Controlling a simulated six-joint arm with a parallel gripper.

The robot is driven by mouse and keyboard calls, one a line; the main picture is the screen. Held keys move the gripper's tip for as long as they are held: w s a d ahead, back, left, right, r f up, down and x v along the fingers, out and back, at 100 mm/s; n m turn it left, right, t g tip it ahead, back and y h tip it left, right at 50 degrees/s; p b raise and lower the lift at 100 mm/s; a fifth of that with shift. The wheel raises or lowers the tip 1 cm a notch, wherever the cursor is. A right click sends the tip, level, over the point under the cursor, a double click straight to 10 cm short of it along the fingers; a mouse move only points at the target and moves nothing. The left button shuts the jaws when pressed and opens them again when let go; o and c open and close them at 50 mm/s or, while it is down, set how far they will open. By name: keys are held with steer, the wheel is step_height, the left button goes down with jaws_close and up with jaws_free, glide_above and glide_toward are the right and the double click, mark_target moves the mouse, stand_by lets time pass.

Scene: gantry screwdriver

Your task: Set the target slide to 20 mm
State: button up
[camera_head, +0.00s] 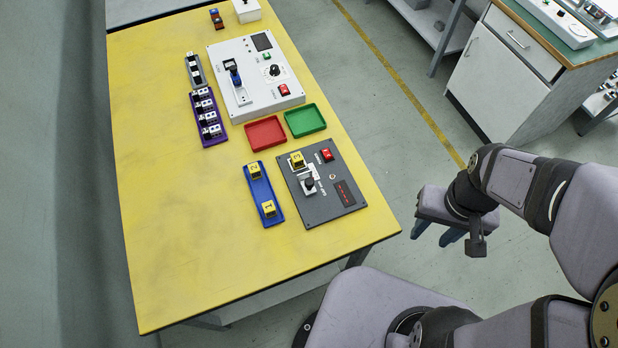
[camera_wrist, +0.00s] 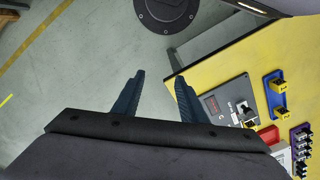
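A dark grey panel (camera_head: 330,203) lies at the near right of the yellow table. It carries a silver slide-like fitting with a black knob (camera_head: 309,183), a yellow block marked 3 (camera_head: 297,160), a red switch (camera_head: 327,155) and a small display with red digits (camera_head: 346,193), too small to read. The slide's scale and setting cannot be read. The dark panel also shows in the wrist view (camera_wrist: 229,103). My gripper (camera_head: 436,236) is off the table's right edge, over the floor. Its blue fingers (camera_wrist: 158,85) are apart with nothing between them.
A blue tray (camera_head: 263,193) with yellow blocks 2 and 1 lies left of the dark panel. A red tray (camera_head: 265,134) and a green tray (camera_head: 305,121) lie behind. A white panel (camera_head: 255,70) and a purple rack (camera_head: 208,118) stand farther back. The table's left side is clear.

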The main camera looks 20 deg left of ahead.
steer(key=s+a+f+n+g+h, duration=0.1)
steer(key=s+a+f+n+g, duration=0.1)
steer(key=s+a+f+n, duration=0.3)
steer(key=r+n+t+y, duration=0.1)
steer(key=n+t, duration=0.1)
steer(key=n, duration=0.1)
glide_above(309, 181)
steer(key=shift+w+a+r, duration=0.1)
steer(key=shift+w+r, duration=0.05)
steer(key=shift+f, duration=0.55)
steer(key=shift+f+p, duration=0.8)
steer(key=shift+f, duration=2.35)
steer(key=shift+c, duration=0.6)
